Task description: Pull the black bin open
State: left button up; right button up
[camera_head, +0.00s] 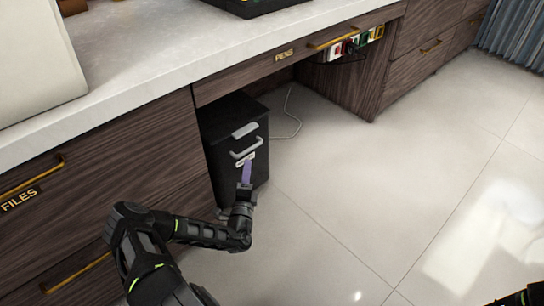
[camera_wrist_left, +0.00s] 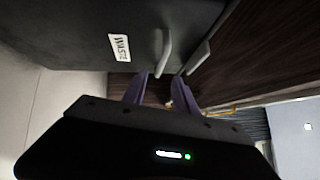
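The black bin (camera_head: 222,140) stands on the floor under the desk, beside the drawer cabinet. Its front has a light grey curved handle (camera_head: 246,150) with a second grey grip (camera_head: 244,131) above it. A white label reading WASTE (camera_wrist_left: 119,47) shows on it in the left wrist view. My left gripper (camera_head: 247,168) is just in front of the bin, below the handle. In the left wrist view its purple fingers (camera_wrist_left: 160,82) are apart, with the lower tip of the handle (camera_wrist_left: 163,52) near the gap. I cannot tell whether they touch. My right gripper is not in view.
A wood drawer cabinet with a FILES label (camera_head: 20,199) and brass handles stands left of the bin. A PENS drawer (camera_head: 284,55) is overhead. The tiled floor (camera_head: 350,210) to the right is clear.

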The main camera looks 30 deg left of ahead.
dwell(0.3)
pick_arm(q)
jog(key=b+x, duration=0.3)
jog(key=x, duration=0.4)
jog(key=shift+w+a, duration=0.2)
jog(key=shift+w, duration=0.15)
jog(key=shift+r, duration=0.1)
jog(key=shift+c, duration=0.3)
grip_shut()
dwell(0.8)
